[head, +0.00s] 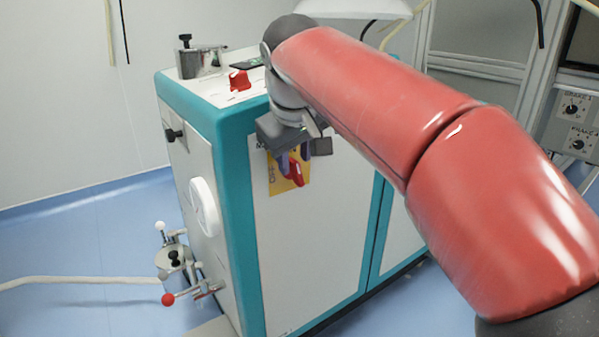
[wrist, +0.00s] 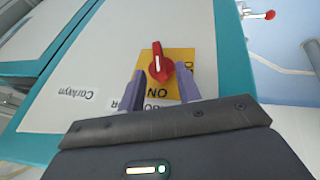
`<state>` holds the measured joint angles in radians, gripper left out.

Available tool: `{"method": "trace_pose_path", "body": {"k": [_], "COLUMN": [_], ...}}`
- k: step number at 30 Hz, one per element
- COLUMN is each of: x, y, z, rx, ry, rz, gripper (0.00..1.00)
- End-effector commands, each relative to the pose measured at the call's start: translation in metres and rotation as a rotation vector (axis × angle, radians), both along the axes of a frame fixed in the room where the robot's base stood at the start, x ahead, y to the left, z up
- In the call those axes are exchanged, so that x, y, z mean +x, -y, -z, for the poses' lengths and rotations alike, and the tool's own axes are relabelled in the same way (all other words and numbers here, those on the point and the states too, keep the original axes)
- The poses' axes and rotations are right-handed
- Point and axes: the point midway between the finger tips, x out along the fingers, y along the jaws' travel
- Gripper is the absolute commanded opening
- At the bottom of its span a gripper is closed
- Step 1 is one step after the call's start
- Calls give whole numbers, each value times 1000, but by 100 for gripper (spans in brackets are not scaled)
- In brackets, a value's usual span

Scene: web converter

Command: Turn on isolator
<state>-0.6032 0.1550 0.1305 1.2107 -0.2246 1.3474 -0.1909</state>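The isolator is a red rotary knob (wrist: 160,65) on a yellow plate (wrist: 180,90) on the machine's white side panel. In the wrist view the plate's lettering is upside down, with "ON" near the fingers, and the knob's handle runs nearly upright. The knob also shows in the head view (head: 296,176), partly behind the fingers. My gripper (wrist: 160,78) is open, its purple fingers apart on either side of the knob's lower part in the wrist view. I see a gap between each finger and the knob. I cannot tell whether the tips reach its depth.
The teal and white machine cabinet (head: 235,170) fills the middle. A red knob (head: 239,80) and metal fittings sit on its top. A white round cover (head: 204,207) and a red-ended lever (head: 168,299) stick out at its left.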

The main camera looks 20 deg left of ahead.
Motion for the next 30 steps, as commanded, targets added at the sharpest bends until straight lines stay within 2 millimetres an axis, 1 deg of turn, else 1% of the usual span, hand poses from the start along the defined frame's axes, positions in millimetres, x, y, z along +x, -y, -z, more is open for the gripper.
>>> {"method": "trace_pose_path", "body": {"k": [1, 7, 10, 17, 18, 25, 26, 30], "x": [4, 14, 16, 17, 17, 17, 17, 17], "y": [-1, -3, -4, -4, -4, -4, -4, -4], "z": [11, 30, 34, 34, 34, 34, 34, 33], "rx": [-2, 0, 0, 2, 2, 2, 2, 3], "ry": [-3, -1, 0, 0, 0, 0, 0, -1], "rz": [0, 1, 1, 2, 2, 2, 2, 2], "gripper": [34, 34, 34, 34, 32, 2, 0, 0]}}
